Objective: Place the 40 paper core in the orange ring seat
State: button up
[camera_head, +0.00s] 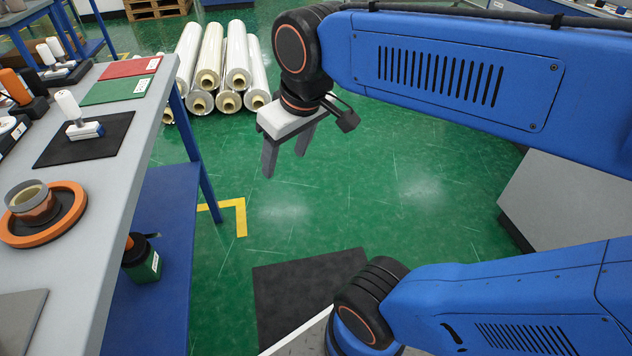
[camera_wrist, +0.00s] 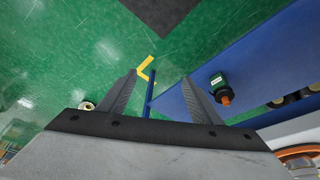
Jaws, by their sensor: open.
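The orange ring seat (camera_head: 70,222) lies on the grey bench top at the left of the head view. A short brown-and-grey paper core (camera_head: 38,210) stands inside the ring's outline, over its dark middle; I cannot tell whether it is fully seated, and no number on it is readable. Part of the orange ring seat (camera_wrist: 297,151) also shows at the lower right of the wrist view. My gripper (camera_head: 287,163) hangs over the open floor to the right of the bench, well apart from the core. Its two fingers are spread and empty, as the wrist view (camera_wrist: 160,80) also shows.
The bench top (camera_head: 75,265) carries a dark mat (camera_head: 100,150) with a white roller, and green (camera_head: 115,91) and red mats behind. A green container (camera_head: 143,262) stands on the blue lower shelf. Wrapped rolls (camera_head: 212,60) are stacked on the floor behind my gripper.

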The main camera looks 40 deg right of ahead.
jog(key=s+d+f+m, duration=0.2)
jog(key=s+d+f, duration=0.2)
jog(key=f, duration=0.2)
jog(key=shift+s+f+t+h, duration=0.2)
jog(key=shift+s+t+h, duration=0.1)
jog(key=shift+s+t, duration=0.1)
